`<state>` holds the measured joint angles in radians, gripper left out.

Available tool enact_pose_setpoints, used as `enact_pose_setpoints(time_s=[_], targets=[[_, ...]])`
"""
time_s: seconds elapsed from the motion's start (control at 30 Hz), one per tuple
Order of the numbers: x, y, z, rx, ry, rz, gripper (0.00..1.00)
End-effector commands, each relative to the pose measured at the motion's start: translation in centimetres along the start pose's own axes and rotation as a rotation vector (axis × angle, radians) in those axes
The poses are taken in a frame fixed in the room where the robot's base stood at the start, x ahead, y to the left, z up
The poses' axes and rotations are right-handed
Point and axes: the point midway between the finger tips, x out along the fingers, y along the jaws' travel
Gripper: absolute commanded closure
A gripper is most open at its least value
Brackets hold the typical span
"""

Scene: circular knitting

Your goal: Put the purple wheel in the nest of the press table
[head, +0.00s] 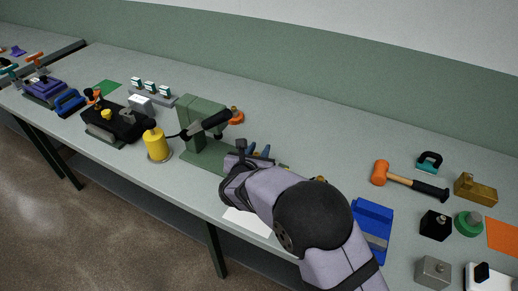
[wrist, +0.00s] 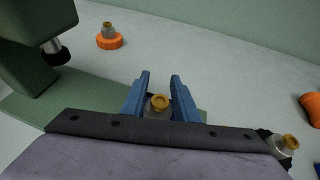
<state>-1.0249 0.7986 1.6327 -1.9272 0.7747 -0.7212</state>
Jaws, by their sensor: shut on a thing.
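My gripper is to the right of the ram. The nest is not clearly visible.
An orange wheel (wrist: 109,41) lies on the table behind the press. Another brass-topped hub (wrist: 285,143) is at the lower right of the wrist view. A yellow cylinder (head: 155,145) stands left of the press. A mallet (head: 405,180) and a blue tray (head: 372,218) lie at the right.

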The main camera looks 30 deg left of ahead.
Motion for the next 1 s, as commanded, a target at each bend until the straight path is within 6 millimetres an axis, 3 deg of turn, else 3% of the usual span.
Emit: enact_pose_setpoints(time_s=[0.27,0.3,0.37,0.8,1.0], targets=[[0.2,0.0,-0.3,0.000,-0.001,0.000,0.99],[0.1,0.0,-0.3,-0.001,0.000,0.000,0.66],[0.1,0.0,-0.3,-0.001,0.000,0.000,0.54],[-0.1,0.0,0.2,-0.001,0.000,0.000,0.54],[-2.3,0.1,0.0,0.000,-0.001,0.002,0.54]])
